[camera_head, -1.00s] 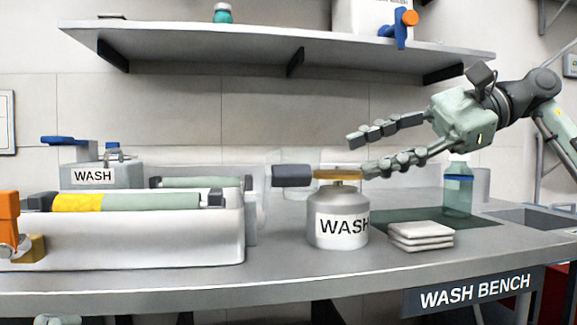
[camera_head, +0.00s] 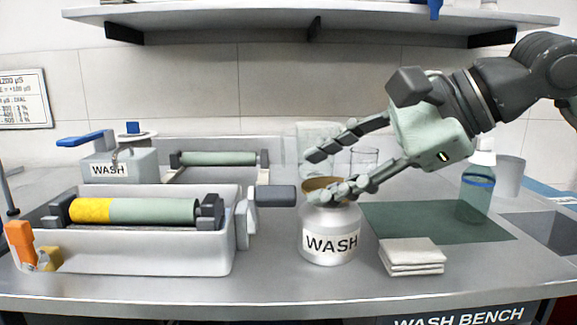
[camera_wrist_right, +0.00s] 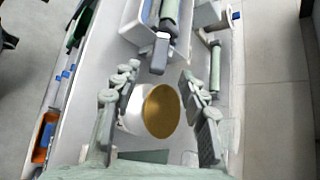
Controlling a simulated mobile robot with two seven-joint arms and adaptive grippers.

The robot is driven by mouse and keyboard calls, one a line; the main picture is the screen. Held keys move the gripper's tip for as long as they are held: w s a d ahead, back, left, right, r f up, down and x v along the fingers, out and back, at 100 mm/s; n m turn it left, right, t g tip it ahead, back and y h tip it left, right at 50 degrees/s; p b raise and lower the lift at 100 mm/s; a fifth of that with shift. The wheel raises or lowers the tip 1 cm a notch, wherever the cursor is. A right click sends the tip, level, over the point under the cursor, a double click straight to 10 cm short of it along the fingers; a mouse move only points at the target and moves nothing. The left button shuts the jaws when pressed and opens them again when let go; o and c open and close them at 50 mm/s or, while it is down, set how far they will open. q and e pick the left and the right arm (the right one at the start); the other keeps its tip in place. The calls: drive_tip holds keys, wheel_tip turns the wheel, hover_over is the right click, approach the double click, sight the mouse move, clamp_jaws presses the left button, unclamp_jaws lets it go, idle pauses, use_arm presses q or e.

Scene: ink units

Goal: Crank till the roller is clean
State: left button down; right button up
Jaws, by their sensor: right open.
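The roller (camera_head: 150,210) lies in a white tray (camera_head: 130,250); its left part is yellow and the rest pale green. A dark crank grip (camera_head: 275,196) sticks out past the tray's right end, beside a grey crank plate (camera_head: 243,222). My right gripper (camera_head: 331,171) is open and empty, to the right of the crank grip and above the WASH can (camera_head: 329,240). In the right wrist view the crank grip (camera_wrist_right: 160,55) lies ahead of the spread fingers, with the can's brass top (camera_wrist_right: 162,110) between them in the picture. My left gripper is not in view.
The WASH can stands close right of the crank. Folded white cloths (camera_head: 412,255) and a green bottle (camera_head: 477,190) are further right. A second roller (camera_head: 218,159) and a WASH box (camera_head: 118,168) stand behind the tray. An orange-handled tool (camera_head: 22,243) is at the tray's left.

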sight(283, 192)
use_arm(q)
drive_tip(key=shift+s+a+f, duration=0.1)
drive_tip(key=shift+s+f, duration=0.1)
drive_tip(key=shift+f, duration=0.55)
use_arm(e)
drive_tip(key=x, duration=0.7)
drive_tip(key=shift+w+a+f, duration=0.1)
drive_tip(key=shift+a+f, duration=0.1)
drive_tip(key=shift+a, duration=0.1)
clamp_jaws()
